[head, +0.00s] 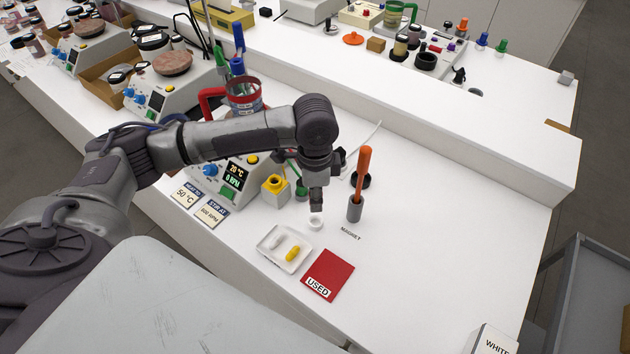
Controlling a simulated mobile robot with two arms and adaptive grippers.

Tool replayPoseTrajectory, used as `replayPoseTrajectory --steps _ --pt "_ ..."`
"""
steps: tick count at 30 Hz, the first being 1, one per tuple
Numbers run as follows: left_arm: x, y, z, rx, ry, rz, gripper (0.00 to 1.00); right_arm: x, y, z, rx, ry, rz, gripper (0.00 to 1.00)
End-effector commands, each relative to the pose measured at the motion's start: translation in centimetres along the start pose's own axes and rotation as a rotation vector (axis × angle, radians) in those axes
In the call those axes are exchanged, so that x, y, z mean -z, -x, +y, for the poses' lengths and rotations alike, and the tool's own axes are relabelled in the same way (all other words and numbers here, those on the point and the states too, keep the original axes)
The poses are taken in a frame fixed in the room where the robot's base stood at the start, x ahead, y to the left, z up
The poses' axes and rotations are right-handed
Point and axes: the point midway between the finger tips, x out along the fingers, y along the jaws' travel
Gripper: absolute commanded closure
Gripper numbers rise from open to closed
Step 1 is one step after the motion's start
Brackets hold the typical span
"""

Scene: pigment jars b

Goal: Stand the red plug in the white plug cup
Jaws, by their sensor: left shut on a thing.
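A small white round cup (315,223) stands on the white bench, left of the grey magnet holder. My left gripper (316,202) points straight down just above this cup, seen from behind and above. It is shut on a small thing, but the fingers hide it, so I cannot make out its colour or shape. I cannot tell whether it touches the cup. I cannot pick out the red plug for certain. My right gripper is not in view.
A grey holder (355,209) with an orange-handled rod (362,170) stands close right. A red USED mat (328,274) lies in front. The right bench area is clear.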

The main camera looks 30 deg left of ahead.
Motion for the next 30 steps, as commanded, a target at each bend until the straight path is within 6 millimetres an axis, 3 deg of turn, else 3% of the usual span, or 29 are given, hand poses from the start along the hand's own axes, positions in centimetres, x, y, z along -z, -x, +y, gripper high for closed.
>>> replayPoseTrajectory --steps 6,16,28,30 --pt "-0.2 -0.3 -1.1 0.003 -0.165 -0.007 1.00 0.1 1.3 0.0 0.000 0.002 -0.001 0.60" --pt "-0.2 -0.5 -1.3 0.004 -0.191 -0.008 1.00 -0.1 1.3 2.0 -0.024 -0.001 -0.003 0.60" --pt "-0.3 -0.1 -1.3 0.005 -0.206 -0.009 1.00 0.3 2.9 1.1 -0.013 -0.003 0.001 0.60" --pt "-0.3 -1.3 -1.3 0.004 -0.205 -0.009 1.00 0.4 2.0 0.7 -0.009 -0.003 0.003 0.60"
